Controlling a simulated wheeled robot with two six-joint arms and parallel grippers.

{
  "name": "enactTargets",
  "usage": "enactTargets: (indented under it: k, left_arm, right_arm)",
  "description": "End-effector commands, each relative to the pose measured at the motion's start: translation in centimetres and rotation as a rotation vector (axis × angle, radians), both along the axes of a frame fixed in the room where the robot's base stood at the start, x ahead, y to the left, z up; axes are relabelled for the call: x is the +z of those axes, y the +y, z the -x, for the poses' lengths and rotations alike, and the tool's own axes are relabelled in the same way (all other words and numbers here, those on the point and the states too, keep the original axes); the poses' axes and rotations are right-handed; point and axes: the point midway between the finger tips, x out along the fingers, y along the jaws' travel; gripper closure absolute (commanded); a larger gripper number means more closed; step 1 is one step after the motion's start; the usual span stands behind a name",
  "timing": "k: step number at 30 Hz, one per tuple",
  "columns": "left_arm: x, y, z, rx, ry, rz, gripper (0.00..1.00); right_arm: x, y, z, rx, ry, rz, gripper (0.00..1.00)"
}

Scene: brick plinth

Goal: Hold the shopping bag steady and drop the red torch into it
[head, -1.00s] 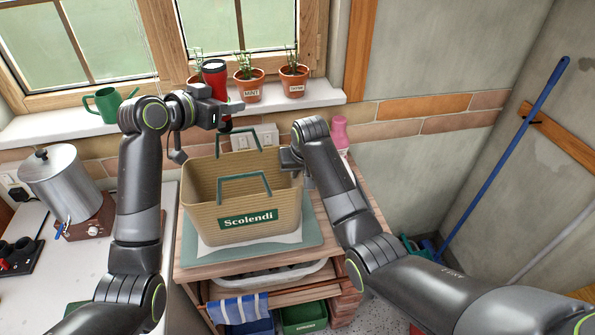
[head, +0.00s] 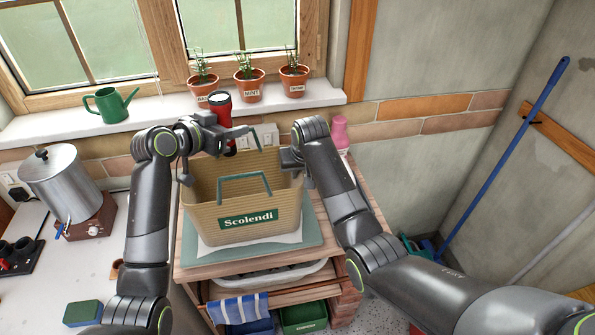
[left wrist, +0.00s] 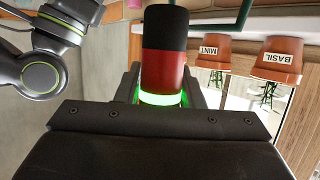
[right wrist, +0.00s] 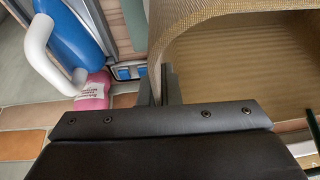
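The tan shopping bag (head: 210,212) with green handles and a "Scolendi" label stands upright on a plinth, its mouth open. My left gripper (head: 222,132) is shut on the red torch (head: 219,104), which has a black end. It holds the torch upright above the bag's back left rim. In the left wrist view the torch (left wrist: 163,70) sits between the fingers, by a glowing green band. My right gripper (head: 292,160) is at the bag's right rim. In the right wrist view its fingers (right wrist: 158,92) close on the bag wall (right wrist: 190,40). The bag's floor is hidden.
Several potted herbs (head: 249,87) and a green watering can (head: 110,104) stand on the sill behind. A metal pot (head: 62,180) is at the left on the counter. A pink bottle (head: 339,131) stands behind my right arm.

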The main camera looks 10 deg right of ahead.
Motion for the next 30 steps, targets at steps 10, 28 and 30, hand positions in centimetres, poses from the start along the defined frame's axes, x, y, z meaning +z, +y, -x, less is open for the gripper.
enactTargets:
  k: [10, 28, 30]
  left_arm:
    - [0.0, 0.0, 0.0, 0.0, 0.0, 0.0, 0.44]
    - [2.4, 4.8, 4.6, 0.003, -0.003, -0.003, 0.44]
    - [2.8, 5.6, 5.4, 0.003, -0.002, -0.004, 0.44]
  right_arm:
    - [0.0, 0.0, 0.0, 0.0, 0.0, 0.0, 1.0]
    - [0.1, 0.1, -0.1, 0.001, -0.003, -0.002, 1.0]
    - [0.1, 0.1, -0.1, 0.001, -0.003, -0.002, 1.0]
